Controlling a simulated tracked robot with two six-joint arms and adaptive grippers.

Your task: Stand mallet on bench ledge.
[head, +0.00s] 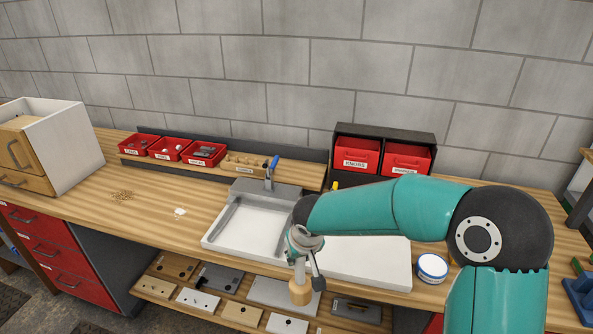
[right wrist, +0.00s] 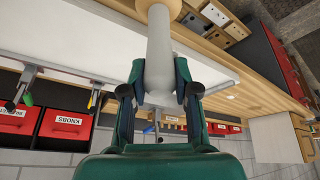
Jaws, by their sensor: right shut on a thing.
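The mallet has a pale grey handle (right wrist: 159,50) and a light wooden head (head: 300,291). My right gripper (head: 303,263) is shut on the handle, with a finger on each side in the right wrist view (right wrist: 159,92). In the head view the mallet hangs head down at the front edge of the bench, in front of the white trays, with the lower shelf behind it. The gripper hides part of the handle. The bench ledge (head: 306,175) is the raised wooden strip along the back. My left gripper is not in view.
Red bins (head: 168,147) and small wooden pieces (head: 245,161) stand on the ledge; its right part looks bare. A dark rack with red drawers (head: 357,153) stands behind. A round tin (head: 432,268) sits right.

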